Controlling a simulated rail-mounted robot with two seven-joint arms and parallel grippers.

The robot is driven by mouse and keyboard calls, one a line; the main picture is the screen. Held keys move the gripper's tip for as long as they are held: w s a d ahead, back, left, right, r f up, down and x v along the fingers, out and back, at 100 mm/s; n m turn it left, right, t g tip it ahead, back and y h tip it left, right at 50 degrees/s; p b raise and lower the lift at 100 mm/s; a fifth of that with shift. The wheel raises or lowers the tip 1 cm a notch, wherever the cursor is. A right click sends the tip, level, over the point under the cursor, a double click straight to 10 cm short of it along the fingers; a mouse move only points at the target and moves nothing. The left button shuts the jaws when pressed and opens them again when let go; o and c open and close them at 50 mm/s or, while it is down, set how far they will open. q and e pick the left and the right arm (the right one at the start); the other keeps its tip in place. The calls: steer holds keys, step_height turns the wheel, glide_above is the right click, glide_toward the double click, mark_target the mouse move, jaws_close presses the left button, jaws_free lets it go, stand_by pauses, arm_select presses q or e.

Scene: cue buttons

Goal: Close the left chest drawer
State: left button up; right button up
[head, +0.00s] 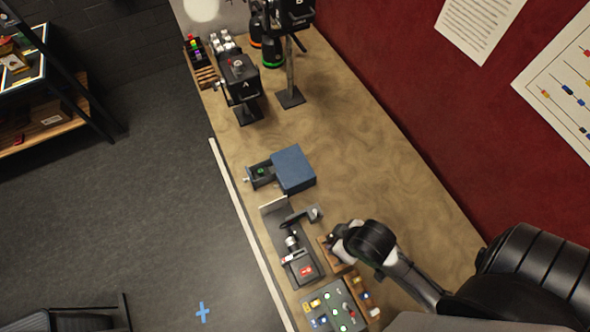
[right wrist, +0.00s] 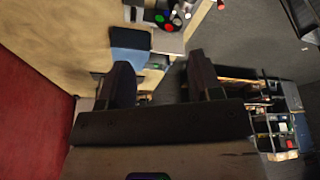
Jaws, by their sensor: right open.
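One blue chest (head: 293,168) stands on the tabletop. Its dark drawer (head: 262,174) is pulled out toward the table's left edge, with a small green item inside and a light knob on its front. In the right wrist view the chest (right wrist: 130,38) shows beyond the fingers, and the drawer (right wrist: 158,61) sticks out beside it. My right gripper (right wrist: 161,78) is open, with nothing seen between its fingers. In the head view the right arm's wrist is over the near part of the table, apart from the chest; its fingertips are hard to make out. My left gripper is out of view.
A dark device with a lever and red button (head: 306,270) and a panel with lit buttons (head: 333,306) stand near my right wrist. A black dispenser marked A (head: 240,78) stands farther back. The tabletop (head: 350,150) right of the chest is clear.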

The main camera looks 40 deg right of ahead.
steer(key=shift+s+f, duration=0.1)
steer(key=shift+s, duration=0.15)
steer(key=shift+c, duration=0.4)
